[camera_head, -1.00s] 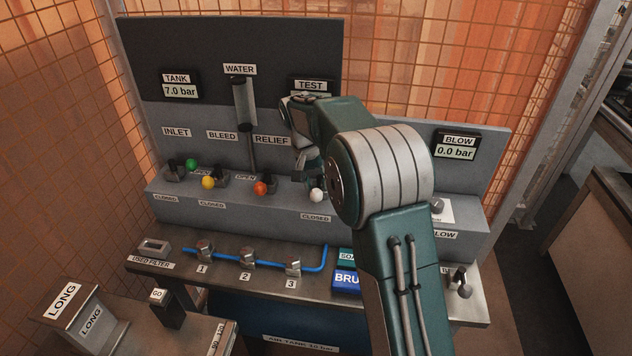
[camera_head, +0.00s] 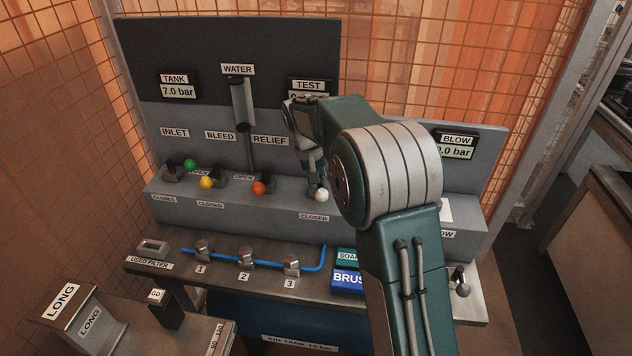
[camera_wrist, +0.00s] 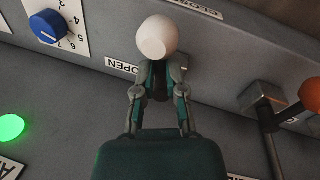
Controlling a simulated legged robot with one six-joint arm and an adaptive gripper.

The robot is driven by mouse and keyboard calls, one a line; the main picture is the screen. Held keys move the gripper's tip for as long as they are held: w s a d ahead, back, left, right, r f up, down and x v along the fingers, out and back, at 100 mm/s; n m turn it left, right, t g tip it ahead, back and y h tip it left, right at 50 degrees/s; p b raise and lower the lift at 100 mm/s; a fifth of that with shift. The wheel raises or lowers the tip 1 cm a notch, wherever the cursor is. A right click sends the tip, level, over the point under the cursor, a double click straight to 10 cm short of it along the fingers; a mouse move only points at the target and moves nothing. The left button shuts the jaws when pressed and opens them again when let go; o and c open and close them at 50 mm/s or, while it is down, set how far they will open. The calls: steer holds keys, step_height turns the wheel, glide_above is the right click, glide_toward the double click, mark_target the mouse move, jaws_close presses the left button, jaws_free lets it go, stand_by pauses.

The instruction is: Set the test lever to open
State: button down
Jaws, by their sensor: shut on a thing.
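The test lever has a white ball knob (camera_head: 321,195) and stands at the right end of the lever row, below the TEST display (camera_head: 308,85). A CLOSED label (camera_head: 314,217) is on the ledge front below it. In the wrist view the white knob (camera_wrist: 157,38) fills the top middle, with an OPEN label (camera_wrist: 123,67) beside it. My gripper (camera_wrist: 160,82) is shut on the lever just behind the knob, one finger on each side. In the head view my gripper (camera_head: 315,178) reaches down to the lever, and my arm hides the panel to its right. The lever's stem is mostly hidden.
The relief lever's orange knob (camera_head: 259,188) is left of the test lever, then the yellow (camera_head: 206,183) and green (camera_head: 190,165) knobs. A blue dial (camera_wrist: 47,27) and a lit green button (camera_wrist: 11,127) sit nearby. The TANK display (camera_head: 179,91) reads 7.0 bar.

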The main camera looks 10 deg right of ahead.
steer(key=n, duration=0.2)
steer(key=d+n, duration=0.1)
steer(key=shift+f+n+t, duration=0.1)
steer(key=shift+n+t, duration=0.2)
steer(key=shift+n, duration=0.1)
steer(key=n, duration=0.2)
steer(key=d+n, duration=0.1)
steer(key=n, duration=0.1)
steer(key=shift+w+d+n+t, duration=0.2)
steer(key=shift+n+t, duration=0.1)
steer(key=shift+t, duration=0.1)
steer(key=n, duration=0.2)
steer(key=d+n, duration=0.1)
steer(key=n, duration=0.1)
steer(key=w+n+y, duration=0.1)
steer(key=n, duration=0.1)
steer(key=shift+w+d+t, duration=0.1)
steer(key=shift+d+t, duration=0.05)
steer(key=shift+t, duration=0.25)
steer(key=c, duration=0.7)
jaws_free()
steer(key=shift+w, duration=0.1)
